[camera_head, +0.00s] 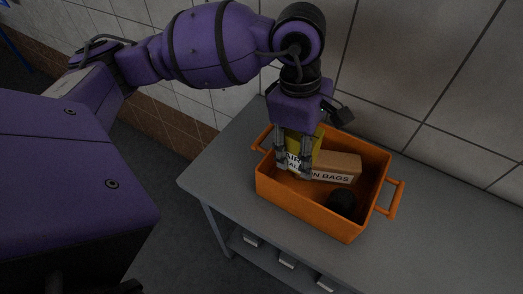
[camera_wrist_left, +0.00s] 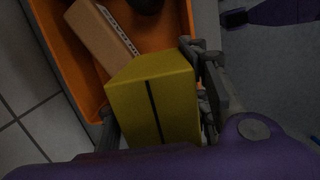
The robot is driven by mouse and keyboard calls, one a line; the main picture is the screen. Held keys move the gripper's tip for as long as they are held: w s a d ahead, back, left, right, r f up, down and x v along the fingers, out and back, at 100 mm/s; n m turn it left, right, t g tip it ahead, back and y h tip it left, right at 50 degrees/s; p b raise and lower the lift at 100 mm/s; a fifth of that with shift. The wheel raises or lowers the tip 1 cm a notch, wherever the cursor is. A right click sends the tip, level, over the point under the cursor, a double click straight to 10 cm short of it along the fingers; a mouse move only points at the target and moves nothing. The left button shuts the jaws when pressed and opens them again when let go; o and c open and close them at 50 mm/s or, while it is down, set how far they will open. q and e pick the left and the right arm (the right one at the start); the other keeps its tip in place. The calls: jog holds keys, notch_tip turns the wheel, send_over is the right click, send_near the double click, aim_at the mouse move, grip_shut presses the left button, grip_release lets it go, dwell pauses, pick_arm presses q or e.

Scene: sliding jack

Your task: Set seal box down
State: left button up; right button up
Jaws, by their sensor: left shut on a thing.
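The seal box is a yellow box with a white, lettered side (camera_head: 291,160). It is inside the left end of an orange crate (camera_head: 309,211) in the head view. My left gripper (camera_head: 294,167) points down into the crate and is shut on the seal box, one finger on each side. In the left wrist view the yellow box (camera_wrist_left: 155,97) fills the middle between the fingers, with a dark stripe along its face. Whether its underside touches the crate floor is hidden. My right gripper is not in view.
A brown carton marked "BAGS" (camera_head: 337,167) lies in the crate beside the seal box. A dark round thing (camera_head: 341,202) is at the crate's right end. The crate stands on a grey table (camera_head: 442,221) against a tiled wall; the table is clear to the right.

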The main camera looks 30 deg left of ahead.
aim_at(298, 162)
pick_arm(q)
jog(key=shift+w+a+f, duration=0.15)
jog(key=shift+a+f, duration=0.05)
jog(key=shift+f, duration=0.05)
jog(key=shift+w+a+f, duration=0.1)
jog(key=shift+w+f, duration=0.05)
jog(key=shift+f, duration=1.5)
jog(key=shift+f, duration=0.55)
jog(key=o, duration=1.2)
jog(key=shift+r, duration=0.1)
jog(key=r, duration=0.4)
jog(key=a+r, duration=0.1)
jog(key=r, duration=0.7)
jog(key=shift+a+r, duration=0.4)
